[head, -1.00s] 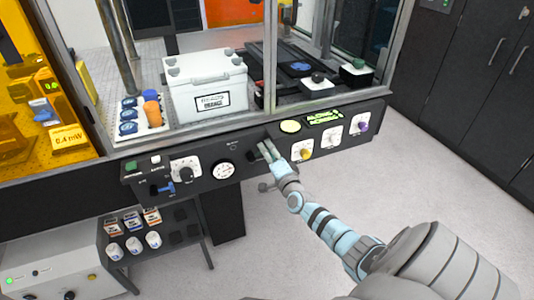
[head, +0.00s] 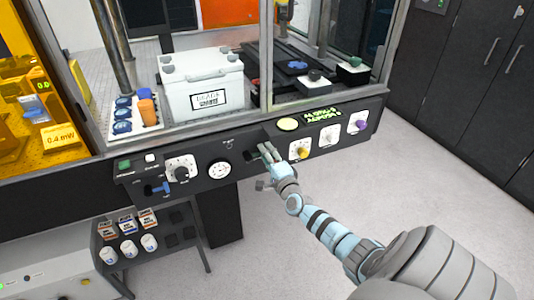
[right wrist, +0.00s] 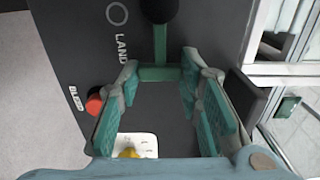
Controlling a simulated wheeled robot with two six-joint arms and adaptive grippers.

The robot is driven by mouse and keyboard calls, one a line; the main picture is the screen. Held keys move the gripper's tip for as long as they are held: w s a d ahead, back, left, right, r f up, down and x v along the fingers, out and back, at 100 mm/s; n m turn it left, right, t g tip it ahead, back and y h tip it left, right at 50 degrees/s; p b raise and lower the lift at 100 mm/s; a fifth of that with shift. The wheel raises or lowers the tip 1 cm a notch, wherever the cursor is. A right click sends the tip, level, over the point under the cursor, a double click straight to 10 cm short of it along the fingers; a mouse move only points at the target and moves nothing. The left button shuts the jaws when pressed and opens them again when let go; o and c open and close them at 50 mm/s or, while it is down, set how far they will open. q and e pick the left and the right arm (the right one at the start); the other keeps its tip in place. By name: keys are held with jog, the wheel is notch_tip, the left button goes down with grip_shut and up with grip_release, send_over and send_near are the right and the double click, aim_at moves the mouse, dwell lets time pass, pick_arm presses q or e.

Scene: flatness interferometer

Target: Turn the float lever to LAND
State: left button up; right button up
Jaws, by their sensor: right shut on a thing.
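The float lever (right wrist: 160,45) shows in the right wrist view with a dark round end and a green stem and crossbar. The word LAND and a white ring are printed beside it on the dark panel. My right gripper (right wrist: 160,78) is shut on the lever's green crossbar, one finger at each end. In the head view the right gripper (head: 264,149) is at the front panel (head: 200,197), and it partly covers the lever there. The lever's exact angle is hard to tell. My left gripper is not in view.
A red knob (right wrist: 95,103) by the word BLEED and a yellow knob (right wrist: 130,153) are close to my right fingers. A dial gauge (head: 219,169) and a blue lever (head: 158,188) are further left. A white box (head: 202,83) stands behind the frame. Floor at right is clear.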

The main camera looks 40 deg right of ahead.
jog(key=shift+f, duration=0.2)
jog(key=o, duration=1.2)
jog(key=shift+r, duration=0.1)
jog(key=shift+c, duration=0.2)
jog(key=v, duration=1.2)
